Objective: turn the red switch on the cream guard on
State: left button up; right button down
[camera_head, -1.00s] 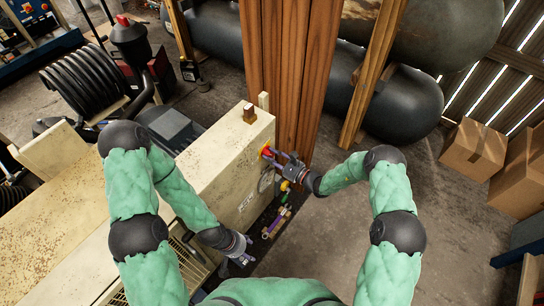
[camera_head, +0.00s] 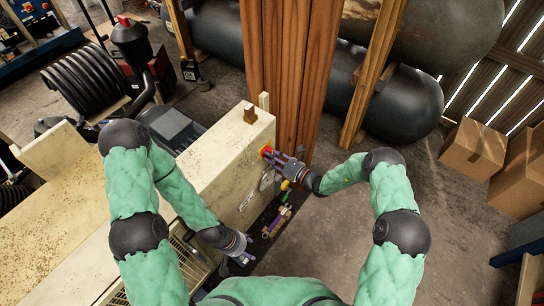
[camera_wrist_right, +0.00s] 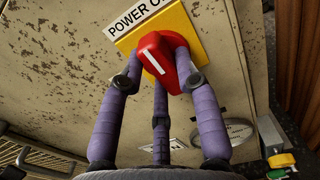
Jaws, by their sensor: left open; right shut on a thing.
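The red switch (camera_wrist_right: 158,58) sits on a yellow plate (camera_wrist_right: 188,25) on the side of the cream guard (camera_wrist_right: 60,75), under a label that reads "POWER O" before it is cut off. Its white line runs slightly tilted. My right gripper (camera_head: 275,157) is at the guard's face in the head view. In the right wrist view its purple fingers (camera_wrist_right: 158,75) are closed around the red switch. My left gripper (camera_head: 245,258) is open and empty, low beside the guard, away from the switch.
A round gauge-like disc (camera_wrist_right: 236,130) and a yellow-and-green valve (camera_wrist_right: 282,160) are close to the right gripper. A brown wooden post (camera_head: 288,70) stands just behind the guard's end. Black tanks (camera_head: 395,105) lie behind. The floor at right is open, with cardboard boxes (camera_head: 474,148) beyond.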

jog(key=shift+f, duration=0.1)
jog(key=c, duration=0.9)
grip_release()
jog(key=v, duration=1.2)
